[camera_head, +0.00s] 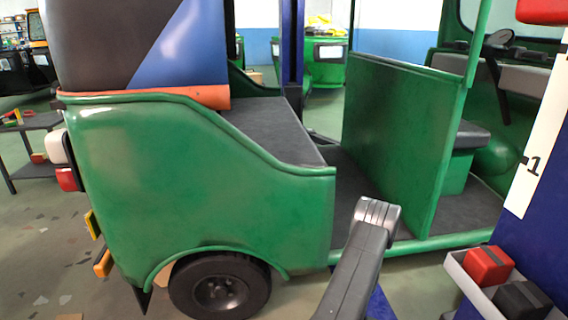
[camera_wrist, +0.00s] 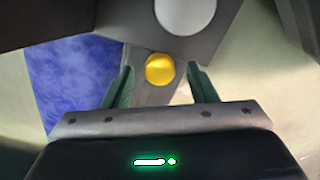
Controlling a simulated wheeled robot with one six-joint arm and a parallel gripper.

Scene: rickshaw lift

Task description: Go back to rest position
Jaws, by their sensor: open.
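My gripper (camera_wrist: 161,72) shows in the wrist view, with its two dark green fingers apart and nothing held between them. A yellow round disc (camera_wrist: 160,69) on a grey part shows behind the gap between the fingers. A larger pale disc (camera_wrist: 185,14) is above it. I cannot tell how far these are from the fingertips. In the head view a grey link of my arm (camera_head: 362,262) rises from the bottom edge; my gripper is hidden there.
A green rickshaw (camera_head: 200,180) on wheels fills the middle. At right, a blue lift post (camera_head: 525,245) carries a grey tray (camera_head: 462,272) with a red box (camera_head: 488,266) and a black box (camera_head: 522,300). A dark shelf (camera_head: 40,122) stands at left. Floor shows at lower left.

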